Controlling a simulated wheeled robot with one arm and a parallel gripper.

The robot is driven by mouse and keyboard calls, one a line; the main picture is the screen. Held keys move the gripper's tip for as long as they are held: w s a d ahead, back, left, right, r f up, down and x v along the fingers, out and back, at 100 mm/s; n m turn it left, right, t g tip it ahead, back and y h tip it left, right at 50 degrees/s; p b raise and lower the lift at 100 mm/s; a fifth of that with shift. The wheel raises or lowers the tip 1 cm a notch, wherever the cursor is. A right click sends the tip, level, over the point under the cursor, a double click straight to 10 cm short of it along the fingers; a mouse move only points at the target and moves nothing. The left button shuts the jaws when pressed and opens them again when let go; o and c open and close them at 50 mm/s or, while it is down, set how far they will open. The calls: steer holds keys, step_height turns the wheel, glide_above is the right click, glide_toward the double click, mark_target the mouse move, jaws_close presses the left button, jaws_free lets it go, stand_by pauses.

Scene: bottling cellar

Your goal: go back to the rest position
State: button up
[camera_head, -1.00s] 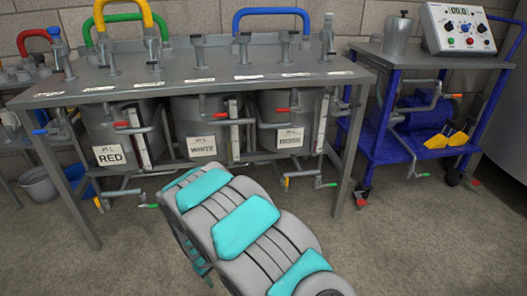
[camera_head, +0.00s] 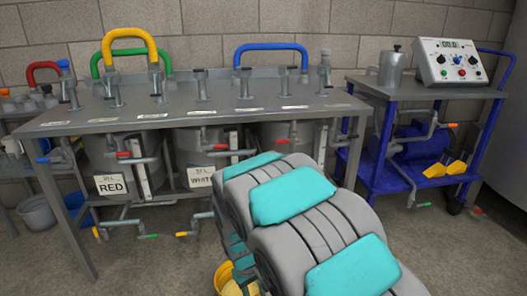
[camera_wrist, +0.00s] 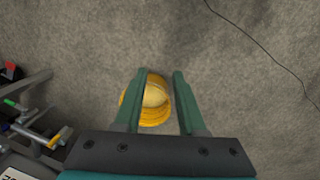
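My gripper (camera_wrist: 159,100) shows in the wrist view with its two green fingers apart and nothing held between them. It points down at the concrete floor. A yellow round container (camera_wrist: 147,117) with a pale inside stands on the floor below, seen between and beside the fingers. In the head view my arm fills the lower middle and hides my gripper. Part of the yellow container (camera_head: 232,280) shows at the bottom, left of my arm.
A metal bench (camera_head: 190,113) with several vessels below, labelled RED (camera_head: 111,185) and WHITE (camera_head: 200,177), stands ahead. A blue cart (camera_head: 430,176) carries a control box (camera_head: 451,62) at the right. A grey bucket (camera_head: 37,213) stands at the left.

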steer(key=s+d+r+m+g, duration=0.1)
steer(key=s+d+r+m, duration=0.3)
steer(key=s+d+r, duration=0.75)
steer(key=s+d+r+m, duration=0.1)
steer(key=s+d+r, duration=0.1)
steer(key=s, duration=0.6)
steer(key=s+d+r+m+g+y, duration=0.1)
steer(key=s+d+r, duration=0.2)
steer(key=s, duration=0.5)
steer(key=shift+d+r, duration=0.2)
steer(key=shift+d, duration=0.2)
